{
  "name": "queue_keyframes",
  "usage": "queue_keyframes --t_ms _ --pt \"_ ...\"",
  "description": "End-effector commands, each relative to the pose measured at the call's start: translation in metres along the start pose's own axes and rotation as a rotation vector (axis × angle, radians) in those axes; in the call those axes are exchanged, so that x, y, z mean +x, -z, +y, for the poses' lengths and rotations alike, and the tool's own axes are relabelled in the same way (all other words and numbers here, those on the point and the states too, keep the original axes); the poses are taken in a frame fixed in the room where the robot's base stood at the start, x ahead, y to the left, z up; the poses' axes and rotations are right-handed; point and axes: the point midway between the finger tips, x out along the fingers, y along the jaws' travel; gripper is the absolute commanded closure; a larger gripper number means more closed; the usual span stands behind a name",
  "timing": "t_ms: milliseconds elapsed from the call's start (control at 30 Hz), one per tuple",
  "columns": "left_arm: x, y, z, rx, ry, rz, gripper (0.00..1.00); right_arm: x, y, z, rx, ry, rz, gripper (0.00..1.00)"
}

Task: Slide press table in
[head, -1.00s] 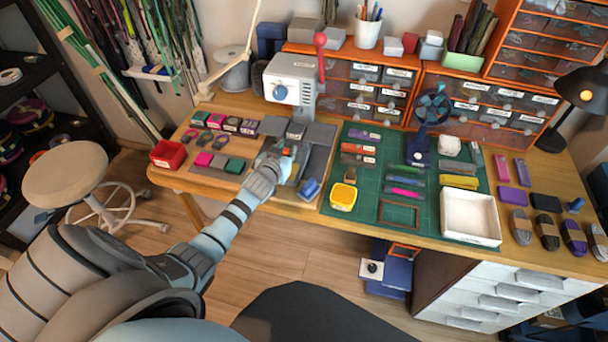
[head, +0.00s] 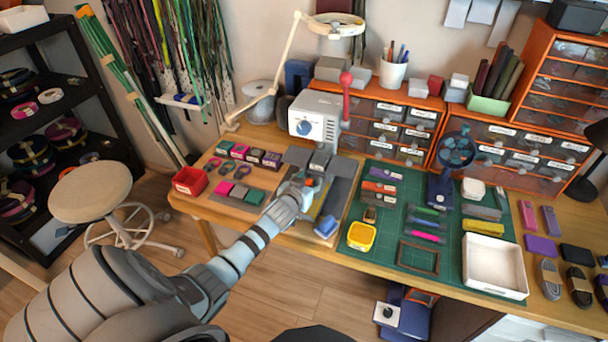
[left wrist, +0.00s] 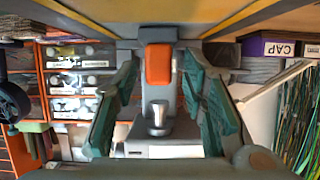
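The press (head: 318,118), with a white head, blue dial and red-knobbed lever, stands at the back of the bench. Grey plates of its table (head: 338,196) lie in front of it, partly hidden by my left gripper. My left gripper (head: 308,180) is low over the plates, in front of the press head. In the left wrist view its green-padded fingers (left wrist: 160,105) are spread apart. An orange piece (left wrist: 158,65) on a grey bar and a silver knob (left wrist: 158,118) show between them. I cannot tell whether the fingers touch anything. My right gripper is out of view.
A blue block (head: 327,226) is at the plates' front right. A red bin (head: 189,181) and small coloured parts lie left. The green mat (head: 388,247) on the right holds a yellow tub (head: 361,236) and a white tray (head: 494,266). Orange drawers (head: 395,133) stand behind.

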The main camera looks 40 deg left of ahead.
Motion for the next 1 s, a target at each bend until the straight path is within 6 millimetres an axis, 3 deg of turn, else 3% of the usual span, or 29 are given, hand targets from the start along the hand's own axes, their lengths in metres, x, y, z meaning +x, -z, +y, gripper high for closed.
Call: queue_keyframes --t_ms 500,633,1000 --pt "-0.101 0.0 0.003 0.002 -0.004 -0.001 0.62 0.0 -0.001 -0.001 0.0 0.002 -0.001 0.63" --pt "-0.111 0.0 0.003 0.0 -0.004 -0.001 0.62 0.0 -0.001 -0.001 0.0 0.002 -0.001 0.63" --pt "-0.112 0.0 0.003 0.0 -0.003 -0.001 0.62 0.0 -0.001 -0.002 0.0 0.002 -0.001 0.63"
